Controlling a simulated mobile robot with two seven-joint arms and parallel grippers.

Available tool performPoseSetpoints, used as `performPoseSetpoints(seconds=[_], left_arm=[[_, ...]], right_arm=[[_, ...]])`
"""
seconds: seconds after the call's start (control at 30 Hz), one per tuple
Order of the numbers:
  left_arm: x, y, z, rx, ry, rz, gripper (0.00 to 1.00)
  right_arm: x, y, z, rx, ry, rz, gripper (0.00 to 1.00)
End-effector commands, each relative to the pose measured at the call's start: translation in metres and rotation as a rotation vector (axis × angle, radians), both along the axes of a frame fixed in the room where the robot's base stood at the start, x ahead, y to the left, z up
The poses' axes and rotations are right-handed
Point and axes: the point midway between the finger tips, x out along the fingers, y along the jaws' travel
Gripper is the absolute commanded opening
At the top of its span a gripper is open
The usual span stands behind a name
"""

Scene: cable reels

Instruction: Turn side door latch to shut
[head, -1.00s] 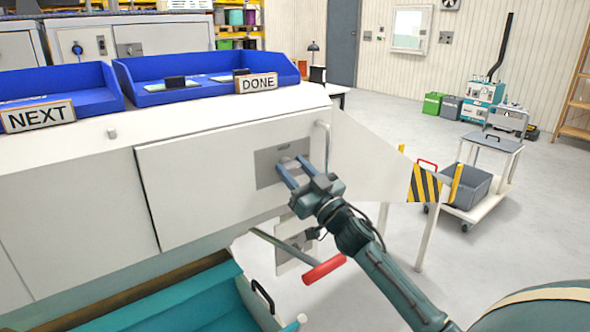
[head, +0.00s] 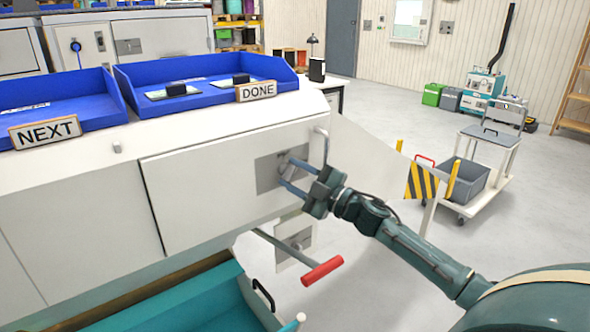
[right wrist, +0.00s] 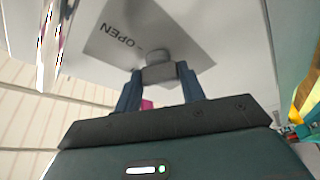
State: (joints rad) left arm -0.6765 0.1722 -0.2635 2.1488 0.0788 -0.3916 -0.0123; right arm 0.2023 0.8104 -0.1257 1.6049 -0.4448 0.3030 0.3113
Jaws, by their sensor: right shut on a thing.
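The white side door (head: 205,195) is a flat panel on the side of the machine, and it sits flush in its frame. A grey latch plate (head: 264,176) is at its right end. In the right wrist view the plate (right wrist: 118,38) carries the word OPEN. The grey latch knob (right wrist: 160,72) stands out from the plate. My right gripper (head: 284,172) is shut on the latch knob, with one blue finger on each side, as the right wrist view (right wrist: 160,82) shows. The fingers partly hide the knob in the head view. My left gripper is out of view.
A red-handled lever (head: 322,271) sticks out below the door, near my right arm. A teal bin (head: 200,300) is below left. Blue trays (head: 200,98) lie on top of the machine. A striped barrier (head: 424,180) and a trolley (head: 480,195) stand at right, with open floor around.

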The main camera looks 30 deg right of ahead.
Motion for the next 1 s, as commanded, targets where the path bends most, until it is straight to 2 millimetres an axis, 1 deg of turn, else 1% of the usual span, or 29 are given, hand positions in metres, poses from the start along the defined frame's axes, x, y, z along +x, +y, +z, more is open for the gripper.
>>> performPoseSetpoints(seconds=[0.03, 0.33, 0.5, 0.7, 0.8, 1.0], left_arm=[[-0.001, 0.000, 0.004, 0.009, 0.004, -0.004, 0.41], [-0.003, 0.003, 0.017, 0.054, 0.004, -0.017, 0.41], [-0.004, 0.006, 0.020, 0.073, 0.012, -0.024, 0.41], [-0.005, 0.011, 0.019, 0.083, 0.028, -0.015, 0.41], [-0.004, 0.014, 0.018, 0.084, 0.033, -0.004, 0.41], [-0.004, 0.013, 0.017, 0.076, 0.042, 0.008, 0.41]], right_arm=[[0.000, -0.001, 0.004, -0.049, -0.002, 0.000, 0.17], [0.000, 0.000, 0.005, -0.318, -0.024, 0.001, 0.17], [0.000, 0.000, 0.004, -0.439, -0.033, 0.002, 0.17], [0.000, 0.000, 0.004, -0.540, -0.042, 0.000, 0.17], [0.000, 0.000, 0.003, -0.570, -0.044, 0.000, 0.17], [0.000, 0.000, 0.002, -0.604, -0.048, 0.001, 0.17]])
